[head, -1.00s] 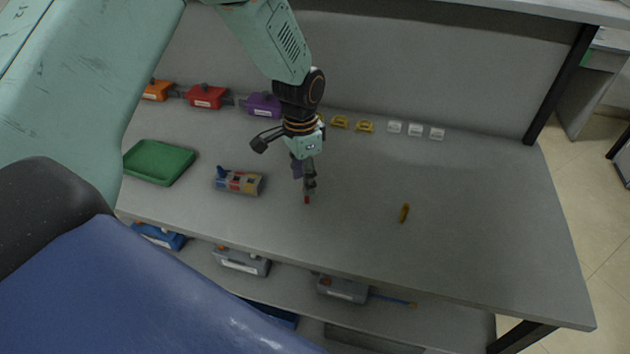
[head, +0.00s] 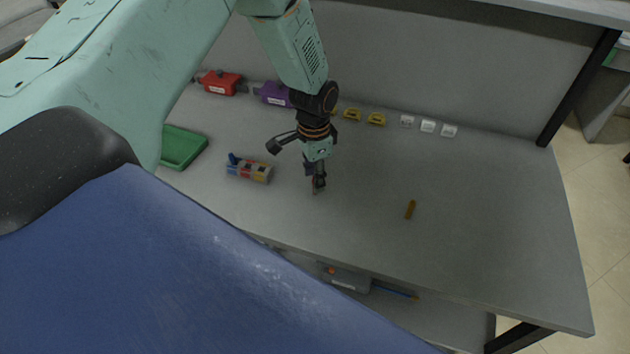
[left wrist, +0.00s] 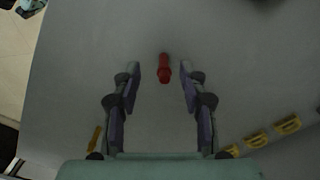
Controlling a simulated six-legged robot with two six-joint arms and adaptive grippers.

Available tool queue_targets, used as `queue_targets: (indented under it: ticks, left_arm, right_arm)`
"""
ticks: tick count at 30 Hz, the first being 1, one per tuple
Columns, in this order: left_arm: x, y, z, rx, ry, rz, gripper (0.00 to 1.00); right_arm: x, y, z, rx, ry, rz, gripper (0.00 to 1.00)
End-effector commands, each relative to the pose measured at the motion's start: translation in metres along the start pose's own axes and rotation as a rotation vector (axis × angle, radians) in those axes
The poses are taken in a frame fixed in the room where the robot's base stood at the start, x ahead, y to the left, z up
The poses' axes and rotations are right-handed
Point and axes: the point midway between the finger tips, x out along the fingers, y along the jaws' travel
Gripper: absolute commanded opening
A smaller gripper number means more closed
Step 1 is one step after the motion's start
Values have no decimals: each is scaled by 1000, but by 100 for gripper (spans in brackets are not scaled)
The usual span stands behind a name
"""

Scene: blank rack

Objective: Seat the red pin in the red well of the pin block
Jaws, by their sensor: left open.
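The red pin (left wrist: 164,69) shows in the left wrist view, between the tips of my left gripper (left wrist: 161,78). The fingers are open, with a gap on both sides of the pin. In the head view my left gripper (head: 317,188) points down low over the table, and I cannot make out the red pin there. The pin block (head: 249,172) lies left of the gripper, with red, yellow and other coloured patches. A blue pin (head: 232,158) stands up at its left end. My right gripper is not in view.
A yellow pin (head: 410,209) is on the table (head: 480,220) to the right. A green tray (head: 181,147) is at the left. Red (head: 221,83) and purple (head: 274,95) boxes, yellow pieces (head: 376,119) and white pieces (head: 428,126) line the back. The right side is mostly clear.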

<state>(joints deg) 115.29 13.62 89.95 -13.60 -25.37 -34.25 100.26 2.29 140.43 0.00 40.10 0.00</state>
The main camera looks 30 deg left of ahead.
Motion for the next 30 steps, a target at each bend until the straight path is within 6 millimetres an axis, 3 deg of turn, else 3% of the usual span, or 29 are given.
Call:
queue_targets:
  ticks: [3, 11, 25, 30]
  left_arm:
    - [10, 0, -1, 0, 0, -1, 43]
    - [12, -1, -3, 0, 0, 0, 42]
    - [12, -2, -3, 0, 0, 0, 2]
    - [12, -2, -3, 0, 0, 0, 0]
  right_arm:
    - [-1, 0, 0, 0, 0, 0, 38]
    - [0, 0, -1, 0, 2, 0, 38]
    - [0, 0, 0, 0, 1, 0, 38]
    - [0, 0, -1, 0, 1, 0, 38]
